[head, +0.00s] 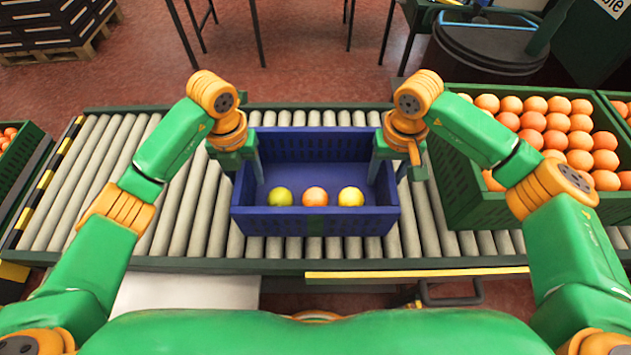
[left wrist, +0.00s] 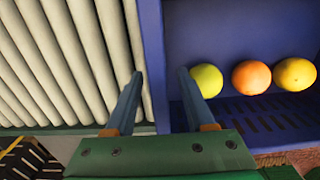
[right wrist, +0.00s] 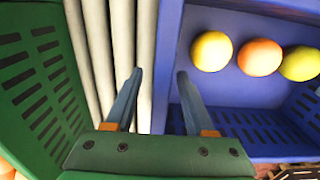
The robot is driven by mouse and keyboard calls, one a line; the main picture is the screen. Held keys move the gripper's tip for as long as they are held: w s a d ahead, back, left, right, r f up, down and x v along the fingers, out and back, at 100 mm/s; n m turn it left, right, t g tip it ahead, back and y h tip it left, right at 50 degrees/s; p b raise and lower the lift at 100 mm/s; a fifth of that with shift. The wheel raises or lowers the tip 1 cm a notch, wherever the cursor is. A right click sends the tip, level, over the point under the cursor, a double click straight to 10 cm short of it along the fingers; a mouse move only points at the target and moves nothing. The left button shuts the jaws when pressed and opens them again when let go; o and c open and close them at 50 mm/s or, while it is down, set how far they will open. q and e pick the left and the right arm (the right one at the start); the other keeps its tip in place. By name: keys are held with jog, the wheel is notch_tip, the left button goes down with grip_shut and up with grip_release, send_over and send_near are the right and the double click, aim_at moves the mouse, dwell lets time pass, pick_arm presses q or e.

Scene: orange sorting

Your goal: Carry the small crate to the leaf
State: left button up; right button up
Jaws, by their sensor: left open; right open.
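The small blue crate (head: 315,222) sits on the roller conveyor and holds a row of fruit: a yellow-green one (head: 281,196), an orange one (head: 314,196) and a yellow one (head: 351,196). My left gripper (head: 246,176) is open at the crate's left wall (left wrist: 152,60), one finger outside and one inside. My right gripper (head: 388,174) is open at the right wall (right wrist: 168,60), also with one finger on each side. Both wrist views show gaps between fingers and wall. I cannot make out a leaf in any view.
The roller conveyor (head: 110,185) has free room left of the crate. A large green crate of oranges (head: 470,208) stands close on the right. Another crate of oranges (head: 22,160) is at the far left. A dark bin (head: 485,48) stands behind.

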pick_arm(q)
jog(key=shift+f, duration=1.3)
pick_arm(e)
jog(key=shift+f, duration=1.25)
pick_arm(q)
grip_shut()
pick_arm(e)
grip_shut()
